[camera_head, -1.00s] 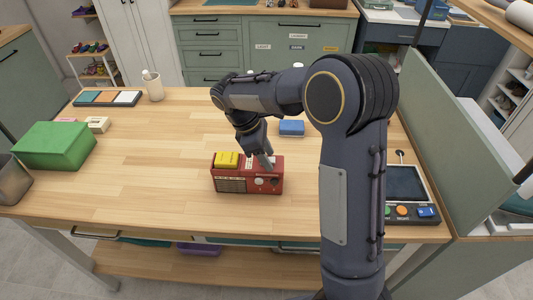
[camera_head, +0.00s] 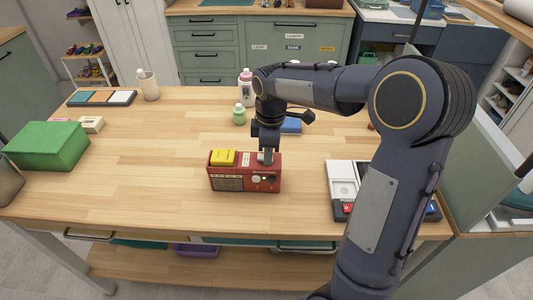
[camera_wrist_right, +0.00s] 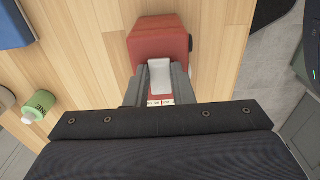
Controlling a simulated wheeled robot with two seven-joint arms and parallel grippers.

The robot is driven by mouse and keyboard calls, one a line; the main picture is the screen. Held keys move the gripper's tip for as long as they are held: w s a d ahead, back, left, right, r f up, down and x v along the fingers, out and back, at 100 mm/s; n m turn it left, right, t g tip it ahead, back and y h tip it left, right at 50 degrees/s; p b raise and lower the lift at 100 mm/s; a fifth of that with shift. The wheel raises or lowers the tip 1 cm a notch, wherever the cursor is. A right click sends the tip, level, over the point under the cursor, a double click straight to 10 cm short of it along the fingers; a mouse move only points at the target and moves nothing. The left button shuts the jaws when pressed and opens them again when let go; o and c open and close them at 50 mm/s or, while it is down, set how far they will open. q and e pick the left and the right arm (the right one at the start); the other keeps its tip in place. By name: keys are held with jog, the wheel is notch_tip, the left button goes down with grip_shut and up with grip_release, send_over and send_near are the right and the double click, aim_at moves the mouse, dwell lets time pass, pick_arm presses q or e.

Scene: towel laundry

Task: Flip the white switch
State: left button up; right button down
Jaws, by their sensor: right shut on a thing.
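A red radio-like box (camera_head: 245,181) stands near the front middle of the table, with a yellow block (camera_head: 223,157) on its top left. The white switch (camera_wrist_right: 160,76) is on the red box's top, toward its right in the head view. My right gripper (camera_head: 267,160) points down at that part of the box. In the right wrist view, my right gripper's fingers (camera_wrist_right: 157,85) are on both sides of the white switch, shut on it. The fingers hide much of the switch in the head view. My left gripper is not in view.
A panel with a white plate (camera_head: 342,172) and red button lies at right, partly behind my arm. A blue block (camera_head: 291,125), green bottle (camera_head: 239,114) and pink-white bottle (camera_head: 247,88) stand behind. A green box (camera_head: 47,146) is at left. The table's left middle is clear.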

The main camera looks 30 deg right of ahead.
jog(key=c, duration=1.2)
grip_release()
jog(key=shift+c, duration=0.2)
jog(key=shift+r, duration=0.15)
notch_tip(320, 180, up, 7)
jog(key=shift+d+r, duration=0.1)
jog(key=shift+r, duration=0.2)
